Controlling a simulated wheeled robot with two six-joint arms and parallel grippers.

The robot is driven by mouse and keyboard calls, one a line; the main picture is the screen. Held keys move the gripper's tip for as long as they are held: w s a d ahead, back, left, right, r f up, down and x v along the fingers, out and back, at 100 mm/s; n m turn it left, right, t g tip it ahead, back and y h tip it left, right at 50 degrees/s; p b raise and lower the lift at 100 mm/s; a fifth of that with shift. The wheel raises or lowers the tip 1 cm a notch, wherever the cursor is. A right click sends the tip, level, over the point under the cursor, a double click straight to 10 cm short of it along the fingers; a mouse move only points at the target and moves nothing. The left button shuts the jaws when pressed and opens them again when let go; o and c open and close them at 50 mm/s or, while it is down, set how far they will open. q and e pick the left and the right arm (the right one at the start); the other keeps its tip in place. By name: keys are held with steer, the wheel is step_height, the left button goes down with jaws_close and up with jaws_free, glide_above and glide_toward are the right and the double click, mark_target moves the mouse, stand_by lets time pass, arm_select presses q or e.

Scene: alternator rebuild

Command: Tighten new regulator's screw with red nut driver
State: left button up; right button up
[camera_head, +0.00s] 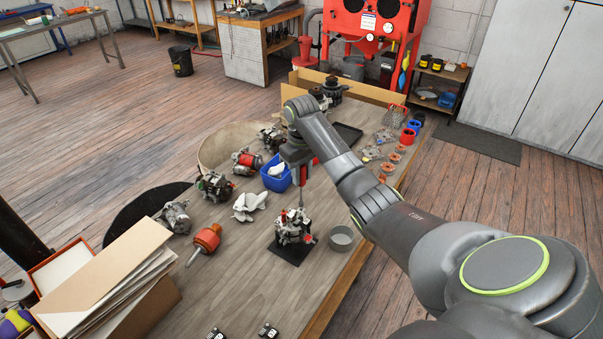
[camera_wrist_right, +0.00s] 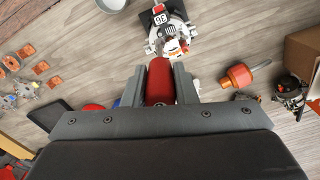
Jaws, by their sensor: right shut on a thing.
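My right gripper (camera_head: 303,168) is shut on the red nut driver (camera_wrist_right: 160,82), with the handle between its fingers in the wrist view. In the head view the driver's thin shaft (camera_head: 301,198) points down at the alternator (camera_head: 293,231), which stands on a black mat (camera_head: 287,252). The alternator also shows at the top of the wrist view (camera_wrist_right: 172,42), with a dark label reading 36. I cannot tell whether the driver tip touches a screw. The regulator and its screw are too small to make out. My left gripper is not in view.
A grey round bowl (camera_head: 342,239) stands just right of the alternator. Several other alternators line the left side. A box of folders (camera_head: 108,285) is at front left.

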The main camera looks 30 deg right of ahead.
mark_target(302, 185)
steer(key=n, duration=0.7)
steer(key=n, duration=0.7)
steer(key=shift+d, duration=0.1)
steer(key=shift+f+b, duration=0.5)
steer(key=shift+f, duration=1.9)
